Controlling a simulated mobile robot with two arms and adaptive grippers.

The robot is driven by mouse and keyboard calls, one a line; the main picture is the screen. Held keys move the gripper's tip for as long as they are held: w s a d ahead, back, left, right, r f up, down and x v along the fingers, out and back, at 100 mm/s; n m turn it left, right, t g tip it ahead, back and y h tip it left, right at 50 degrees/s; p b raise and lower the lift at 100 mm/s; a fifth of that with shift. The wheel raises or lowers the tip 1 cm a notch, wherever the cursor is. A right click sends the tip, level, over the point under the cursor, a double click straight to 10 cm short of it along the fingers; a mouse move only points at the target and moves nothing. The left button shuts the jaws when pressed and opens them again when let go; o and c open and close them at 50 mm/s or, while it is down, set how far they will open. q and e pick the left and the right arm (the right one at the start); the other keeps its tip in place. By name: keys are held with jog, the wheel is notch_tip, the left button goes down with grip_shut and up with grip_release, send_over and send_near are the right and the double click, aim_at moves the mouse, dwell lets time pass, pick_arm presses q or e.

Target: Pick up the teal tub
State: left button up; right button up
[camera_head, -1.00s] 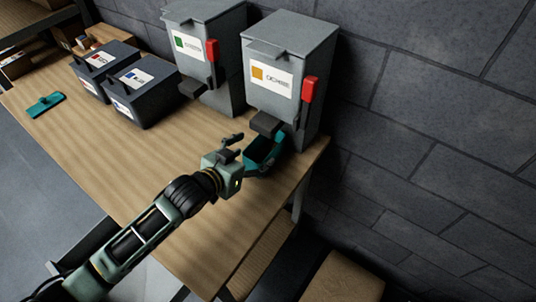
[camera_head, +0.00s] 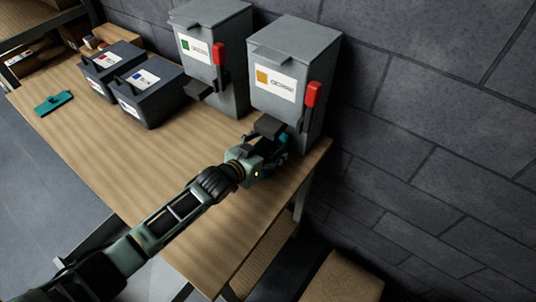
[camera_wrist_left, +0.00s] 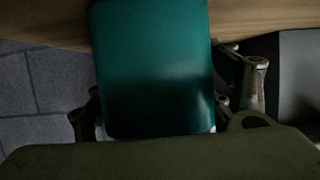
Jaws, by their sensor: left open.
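The teal tub (camera_head: 284,143) stands near the table's right end, under the spout of the grey dispenser with the orange label. My left gripper (camera_head: 268,160) is at the tub and hides most of it in the head view. In the left wrist view the tub (camera_wrist_left: 155,65) fills the middle, with one finger of my left gripper (camera_wrist_left: 165,108) on each side. The jaws are open around the tub; whether a finger touches it I cannot tell. My right gripper is not in view.
The orange-label dispenser (camera_head: 292,75) has a red lever and a dark spout above the tub. A green-label dispenser (camera_head: 212,45) stands left of it. Two dark bins (camera_head: 148,95) and a flat teal tool (camera_head: 53,102) are farther left. The wooden table's (camera_head: 140,165) middle is clear.

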pick_arm(q)
jog(key=c, duration=1.5)
jog(key=shift+r, duration=0.1)
jog(key=shift+c, duration=0.2)
